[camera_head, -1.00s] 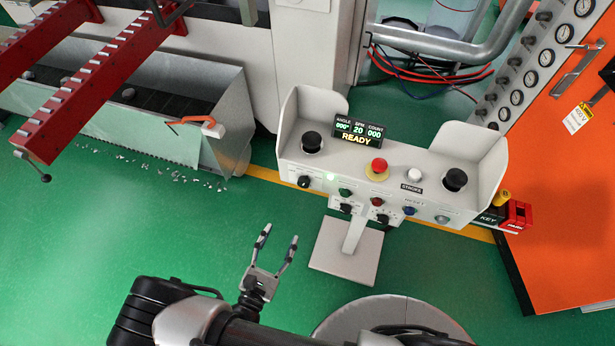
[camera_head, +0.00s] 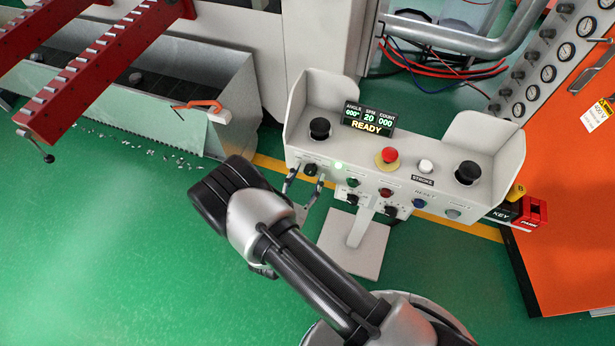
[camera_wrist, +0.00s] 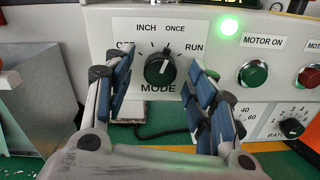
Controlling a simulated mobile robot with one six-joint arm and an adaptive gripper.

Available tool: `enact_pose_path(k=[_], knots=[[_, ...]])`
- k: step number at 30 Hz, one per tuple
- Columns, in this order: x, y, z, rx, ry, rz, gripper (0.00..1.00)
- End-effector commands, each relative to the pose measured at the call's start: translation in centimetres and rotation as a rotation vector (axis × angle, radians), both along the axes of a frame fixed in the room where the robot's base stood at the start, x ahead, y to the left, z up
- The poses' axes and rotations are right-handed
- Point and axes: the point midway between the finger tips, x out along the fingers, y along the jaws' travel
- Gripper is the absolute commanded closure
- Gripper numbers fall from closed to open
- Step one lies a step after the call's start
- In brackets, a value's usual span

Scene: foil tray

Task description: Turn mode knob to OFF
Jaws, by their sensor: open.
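The black mode knob (camera_wrist: 160,69) is on the front of the white control console (camera_head: 400,165), above the printed word MODE. Its white mark points up and slightly right, toward ONCE. INCH, ONCE and RUN are readable around it; the OFF label at upper left is partly covered by my left finger. The knob (camera_head: 310,169) also shows small in the head view, at the console's left end. My gripper (camera_wrist: 158,62) is open, with one finger on each side of the knob. Gaps show between the fingers and the knob; how near the tips are to the panel is unclear.
A lit green lamp (camera_wrist: 229,27), a green MOTOR ON button (camera_wrist: 252,73) and a red button (camera_wrist: 310,76) are right of the knob. The console also bears a red emergency button (camera_head: 388,157) and a READY display (camera_head: 367,120). A scrap bin (camera_head: 235,110) stands left.

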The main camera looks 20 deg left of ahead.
Motion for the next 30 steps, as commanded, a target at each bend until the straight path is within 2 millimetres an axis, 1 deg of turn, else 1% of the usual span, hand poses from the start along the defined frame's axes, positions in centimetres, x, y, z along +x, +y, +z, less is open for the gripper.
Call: enact_pose_path(k=[1, 4, 13, 30], knots=[[0.47, -0.07, -0.06, 0.0, -0.001, -0.001, 0.49], [0.98, -0.16, 0.0, -0.001, -0.001, -0.001, 0.49], [1.1, -0.11, 0.04, -0.001, -0.001, 0.001, 0.49], [1.08, -0.12, 0.02, -0.001, 0.0, 0.001, 0.87]])
